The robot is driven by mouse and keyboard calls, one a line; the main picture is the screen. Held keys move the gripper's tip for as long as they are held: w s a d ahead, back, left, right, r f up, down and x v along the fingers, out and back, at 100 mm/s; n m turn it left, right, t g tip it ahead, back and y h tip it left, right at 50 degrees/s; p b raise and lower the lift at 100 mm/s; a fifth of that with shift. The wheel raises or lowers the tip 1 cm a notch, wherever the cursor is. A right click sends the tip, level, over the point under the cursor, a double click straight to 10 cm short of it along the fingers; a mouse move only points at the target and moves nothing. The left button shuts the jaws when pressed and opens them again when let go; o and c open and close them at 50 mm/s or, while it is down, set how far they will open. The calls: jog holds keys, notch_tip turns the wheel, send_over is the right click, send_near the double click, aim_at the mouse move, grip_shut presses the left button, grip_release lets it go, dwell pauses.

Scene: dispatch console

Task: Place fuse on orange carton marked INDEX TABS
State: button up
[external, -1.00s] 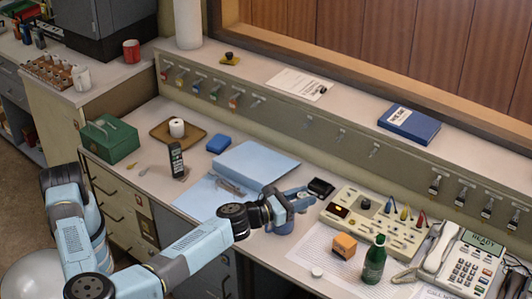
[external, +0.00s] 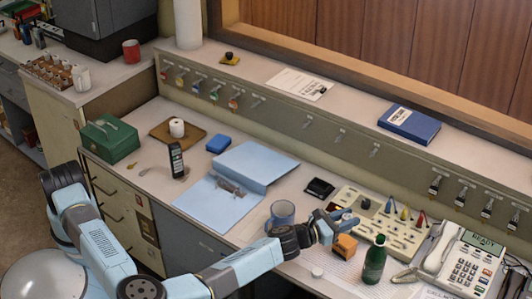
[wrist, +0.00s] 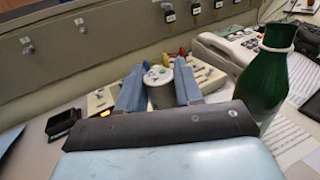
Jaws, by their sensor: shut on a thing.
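My gripper (external: 340,219) is above the desk, beside the control panel and just behind and above the orange carton (external: 344,246). In the wrist view its two blue fingers (wrist: 160,88) are shut on a short grey cylinder with a pale top, which looks like the fuse (wrist: 160,92). The fuse is hard to make out in the external view. The orange carton stands on the printed sheet, its top partly under my gripper. I cannot read its marking, and it is hidden in the wrist view.
A green bottle (external: 375,260) stands close right of the carton; it also shows in the wrist view (wrist: 262,75). The control panel (external: 400,240) with pointed knobs lies behind.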

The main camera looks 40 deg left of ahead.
jog(key=shift+w+d+f, duration=0.2)
jog(key=shift+f, duration=0.15)
jog(key=shift+d+f, duration=0.1)
jog(key=shift+f, duration=1.55)
jog(key=o, duration=1.1)
jog(key=shift+f, duration=0.1)
jog(key=shift+c, duration=0.2)
jog(key=v, duration=1.2)
jog(key=shift+w, duration=0.15)
